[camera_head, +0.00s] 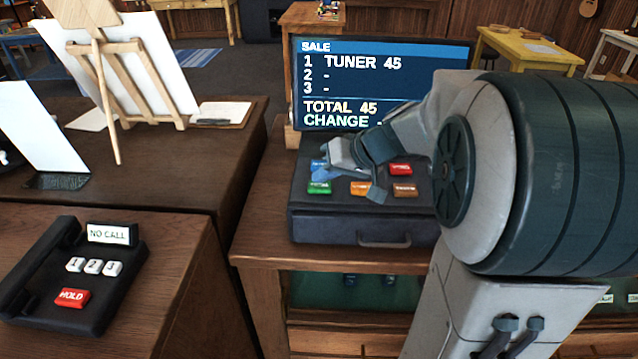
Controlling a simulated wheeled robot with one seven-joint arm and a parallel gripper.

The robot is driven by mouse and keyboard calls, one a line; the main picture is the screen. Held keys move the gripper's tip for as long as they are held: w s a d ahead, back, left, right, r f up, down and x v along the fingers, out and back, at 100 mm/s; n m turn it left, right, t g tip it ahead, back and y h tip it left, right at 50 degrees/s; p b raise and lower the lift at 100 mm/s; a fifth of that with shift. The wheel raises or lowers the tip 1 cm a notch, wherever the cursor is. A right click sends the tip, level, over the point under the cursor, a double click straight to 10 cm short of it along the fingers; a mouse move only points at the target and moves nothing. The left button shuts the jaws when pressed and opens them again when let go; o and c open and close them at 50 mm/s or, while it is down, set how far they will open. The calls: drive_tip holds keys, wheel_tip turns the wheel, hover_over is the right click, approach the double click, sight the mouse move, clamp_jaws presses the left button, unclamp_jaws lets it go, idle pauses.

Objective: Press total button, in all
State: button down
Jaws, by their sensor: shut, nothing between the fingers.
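A dark cash register (318,225) stands on the wooden counter. Its top bears small coloured buttons: blue (318,166), green (319,188), orange (359,188), red (400,169) and brown (405,190). Their labels are too small to read, so I cannot tell which is total. The screen (375,85) behind reads SALE, 1 TUNER 45, 2 -, 3 -, TOTAL 45, CHANGE -. My gripper (377,193) is shut and empty, over the keys between the orange and brown buttons. I cannot tell whether it touches one. It hides part of the middle of the keypad.
A black phone (115,300) with a NO CALL display, white keys and a red HOLD key is on the left counter. My arm fills the right side and covers the register's right end.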

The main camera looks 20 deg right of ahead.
sight(324, 187)
drive_tip(key=shift+r, duration=0.45)
drive_tip(key=shift+r+p, duration=1.35)
drive_tip(key=shift+r, duration=1.2)
drive_tip(key=shift+f, duration=0.1)
drive_tip(key=s+f+g+h, duration=0.1)
drive_tip(key=s+f+h, duration=0.2)
drive_tip(key=s, duration=0.7)
drive_tip(key=s+a+f+g+h, duration=0.1)
drive_tip(key=s+f+g+h, duration=0.1)
drive_tip(key=s, duration=0.8)
drive_tip(key=shift+s+f+m+h, duration=0.2)
drive_tip(key=shift+f+m+h, duration=0.1)
drive_tip(key=shift+f+h, duration=0.6)
